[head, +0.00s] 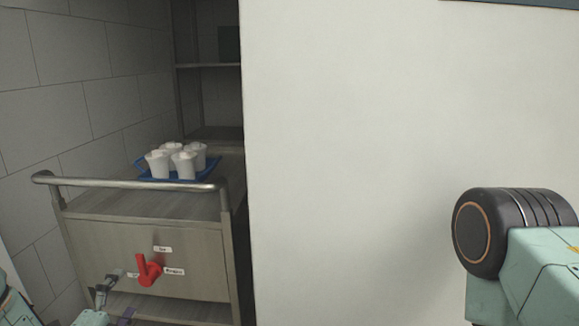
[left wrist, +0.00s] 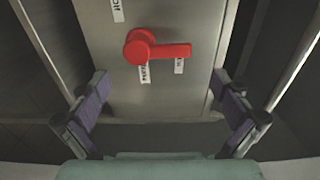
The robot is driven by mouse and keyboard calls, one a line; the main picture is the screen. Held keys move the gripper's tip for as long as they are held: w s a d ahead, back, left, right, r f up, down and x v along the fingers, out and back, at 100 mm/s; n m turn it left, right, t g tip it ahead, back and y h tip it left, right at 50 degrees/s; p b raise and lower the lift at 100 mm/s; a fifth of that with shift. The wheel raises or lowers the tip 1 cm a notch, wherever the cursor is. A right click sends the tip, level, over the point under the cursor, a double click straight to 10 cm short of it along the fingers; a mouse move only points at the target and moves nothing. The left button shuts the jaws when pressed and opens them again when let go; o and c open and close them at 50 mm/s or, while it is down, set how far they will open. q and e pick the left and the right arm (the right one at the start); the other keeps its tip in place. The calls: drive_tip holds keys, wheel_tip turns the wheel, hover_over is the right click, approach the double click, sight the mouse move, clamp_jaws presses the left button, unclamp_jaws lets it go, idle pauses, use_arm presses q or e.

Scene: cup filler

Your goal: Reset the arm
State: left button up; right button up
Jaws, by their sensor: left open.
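My left gripper (head: 114,296) is at the lower left of the head view, in front of the metal cart (head: 90,244). It is open and empty, with its two purple-padded fingers (left wrist: 164,95) spread wide in the left wrist view. A red handle (head: 149,270) is on the cart's front panel, with small white labels around it. In the left wrist view the red handle (left wrist: 158,50) lies beyond the fingertips, and neither finger touches it. Part of my right arm shows at the right edge of the head view, but its gripper does not.
A blue tray (head: 146,178) with several white cups (head: 184,164) stands on the cart top, behind a metal rail (head: 130,184). A tiled wall (head: 60,80) is at the left, and a large pale wall (head: 370,130) fills the middle and right.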

sight(141, 271)
use_arm(q)
drive_tip(key=w, duration=0.8)
drive_tip(key=shift+w+d, duration=0.35)
drive_tip(key=shift+s+a+f+n+b, duration=0.1)
drive_tip(key=shift+a+n+b, duration=0.1)
drive_tip(key=shift+n+b, duration=0.3)
drive_tip(key=shift+a+n+b, duration=0.35)
drive_tip(key=shift+n+b, duration=0.45)
drive_tip(key=shift+n, duration=0.4)
drive_tip(key=f+n+b, duration=0.1)
drive_tip(key=n+b, duration=0.3)
drive_tip(key=a+f+n+b, duration=0.1)
drive_tip(key=n+b, duration=0.3)
drive_tip(key=n, duration=0.1)
drive_tip(key=a+f+n+b, duration=0.1)
drive_tip(key=n+b, duration=0.3)
drive_tip(key=n, duration=0.1)
drive_tip(key=shift+a, duration=0.2)
